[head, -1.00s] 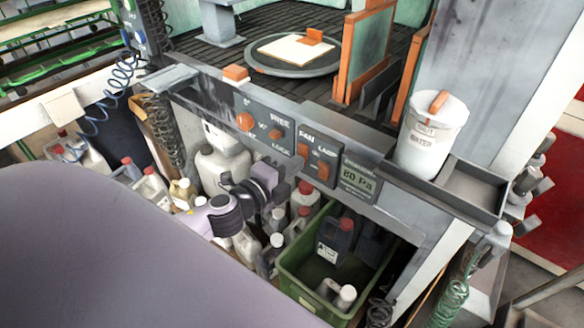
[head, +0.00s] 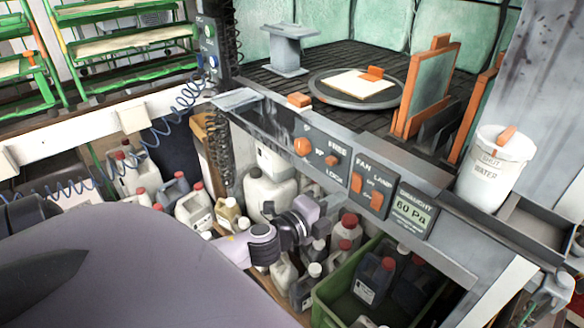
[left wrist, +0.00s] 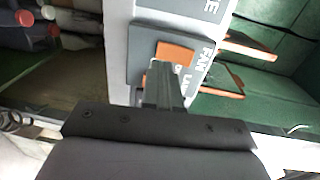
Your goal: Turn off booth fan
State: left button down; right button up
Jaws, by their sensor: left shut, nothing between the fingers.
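The fan switch (head: 358,182) is an orange rocker under the word FAN on the grey booth-front panel. The lamp switch (head: 377,199) is a similar orange rocker to its right. My left gripper (head: 322,207) is shut and empty, in front of and just left of these switches in the head view. In the left wrist view, the shut fingers (left wrist: 163,85) point at the panel, close to the fan switch (left wrist: 175,53). The fingers hide part of the panel around the lamp switch. I cannot tell whether they touch it. My right gripper is not in view.
An orange knob (head: 303,146) and another orange switch (head: 333,160) sit left on the panel. A draught display (head: 409,208) reads 60 Pa. A white water pot (head: 494,170) stands to the right. Bottles and a green crate (head: 322,311) fill the space below.

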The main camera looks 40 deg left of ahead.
pick_arm(q)
jog(key=s+f+b, duration=0.1)
jog(key=s+b, duration=0.1)
jog(key=s, duration=0.8)
jog(key=shift+a+f, duration=0.2)
jog(key=shift+a, duration=0.25)
jog(key=shift+s, duration=0.1)
